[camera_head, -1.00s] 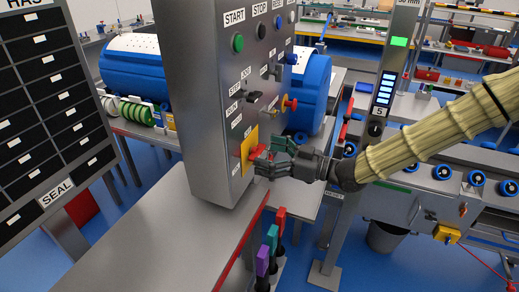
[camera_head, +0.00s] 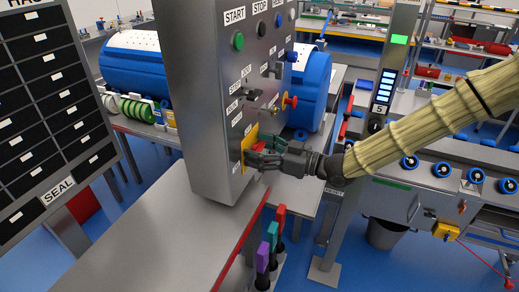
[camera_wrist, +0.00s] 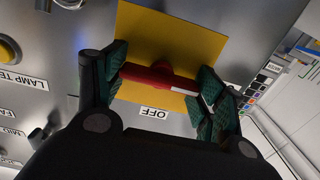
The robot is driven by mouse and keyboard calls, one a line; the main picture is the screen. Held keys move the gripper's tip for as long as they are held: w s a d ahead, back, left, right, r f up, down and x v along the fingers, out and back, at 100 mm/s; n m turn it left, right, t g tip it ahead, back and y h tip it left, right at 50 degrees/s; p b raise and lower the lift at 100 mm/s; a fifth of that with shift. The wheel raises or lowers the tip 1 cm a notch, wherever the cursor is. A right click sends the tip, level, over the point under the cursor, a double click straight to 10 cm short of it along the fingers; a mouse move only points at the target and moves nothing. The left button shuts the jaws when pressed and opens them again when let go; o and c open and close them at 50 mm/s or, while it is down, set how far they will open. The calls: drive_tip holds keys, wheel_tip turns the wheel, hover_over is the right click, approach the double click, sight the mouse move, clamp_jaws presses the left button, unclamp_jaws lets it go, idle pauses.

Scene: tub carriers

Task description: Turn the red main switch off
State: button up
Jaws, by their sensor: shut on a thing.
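The red main switch handle (camera_wrist: 160,78) sits on a yellow plate (camera_wrist: 165,35) on the grey panel. In the wrist view the handle lies nearly crosswise, tilted slightly, with a white mark near its right end. An OFF label (camera_wrist: 155,112) is beside the plate. My gripper (camera_wrist: 163,80) is shut on the handle, one finger at each end. In the head view my gripper (camera_head: 256,154) reaches in from the right at the panel's lower part. There the yellow plate (camera_head: 246,143) shows partly, and the fingers hide much of the handle.
The control cabinet (camera_head: 195,100) carries START and STOP buttons and several other knobs above the switch. A steel bench (camera_head: 160,235) lies below. Coloured-handled tools (camera_head: 272,235) stand beside the bench.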

drive_tip(key=m+p, duration=0.2)
drive_tip(key=m, duration=0.3)
drive_tip(key=shift+w+r+p, duration=0.1)
drive_tip(key=shift+r+p, duration=0.05)
drive_tip(key=shift+p, duration=0.15)
drive_tip(key=m+p, duration=0.2)
drive_tip(key=m, duration=0.2)
drive_tip(key=m+p, duration=0.2)
drive_tip(key=m, duration=0.3)
drive_tip(key=shift+f+m+p, duration=0.15)
drive_tip(key=shift+m+p, duration=0.2)
drive_tip(key=shift+m, duration=0.6)
drive_tip(key=shift+f+m+p, duration=0.1)
drive_tip(key=shift+m+p, duration=0.25)
drive_tip(key=shift+m, duration=0.6)
drive_tip(key=o, duration=1)
